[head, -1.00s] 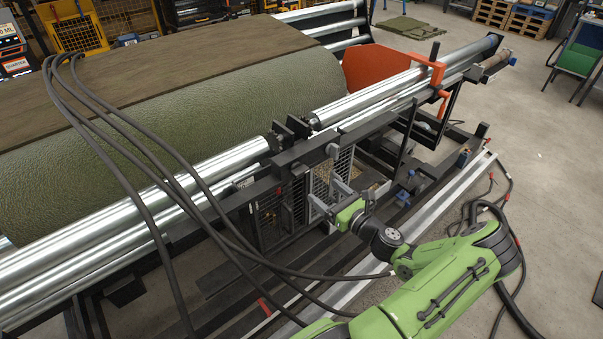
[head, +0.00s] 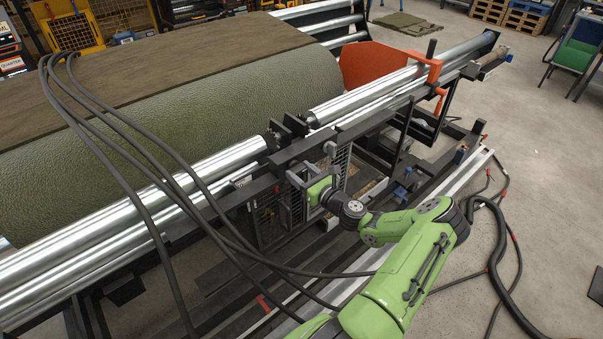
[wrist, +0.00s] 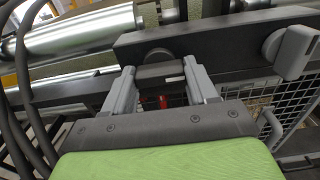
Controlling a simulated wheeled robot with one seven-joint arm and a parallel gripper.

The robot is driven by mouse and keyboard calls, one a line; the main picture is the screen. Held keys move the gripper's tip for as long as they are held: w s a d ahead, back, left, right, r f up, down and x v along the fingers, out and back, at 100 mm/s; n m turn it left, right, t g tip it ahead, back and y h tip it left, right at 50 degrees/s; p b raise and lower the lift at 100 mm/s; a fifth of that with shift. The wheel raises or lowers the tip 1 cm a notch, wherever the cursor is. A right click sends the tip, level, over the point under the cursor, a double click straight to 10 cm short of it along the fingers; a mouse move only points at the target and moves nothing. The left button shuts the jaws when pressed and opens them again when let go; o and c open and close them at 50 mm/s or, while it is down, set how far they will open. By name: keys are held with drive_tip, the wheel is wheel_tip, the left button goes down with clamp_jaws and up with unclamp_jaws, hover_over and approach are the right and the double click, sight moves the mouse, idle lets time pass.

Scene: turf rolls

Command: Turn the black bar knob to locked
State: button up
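The black bar knob (wrist: 160,72) is a short dark bar lying crosswise in the wrist view, with a small white mark near its right end and a grey round part behind it. My gripper (wrist: 158,71) has its two grey fingers apart, one by each end of the bar. I cannot tell whether the fingers touch it. In the head view my gripper (head: 299,177) is at the front of the machine frame, and the knob cannot be made out there.
A grey rounded handle (wrist: 292,50) sticks out right of my gripper. A dark beam (wrist: 225,32) runs just above, and a wire mesh guard (wrist: 262,92) lies below right. Black hoses (head: 150,160) drape over the machine at left. Open floor (head: 535,200) lies to the right.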

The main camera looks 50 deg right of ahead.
drive_tip(key=c, duration=0.4)
drive_tip(key=shift+o, duration=0.2)
drive_tip(key=n+b, duration=0.1)
drive_tip(key=n, duration=0.2)
drive_tip(key=shift+f+n+b, duration=0.1)
drive_tip(key=shift+n+b, duration=0.2)
drive_tip(key=shift+b, duration=0.05)
drive_tip(key=n+b, duration=0.2)
drive_tip(key=n, duration=0.2)
drive_tip(key=shift+n+b, duration=0.3)
drive_tip(key=shift+b, duration=0.05)
drive_tip(key=n+b, duration=0.8)
drive_tip(key=n, duration=0.1)
drive_tip(key=shift+n, duration=0.3)
drive_tip(key=shift+b, duration=0.35)
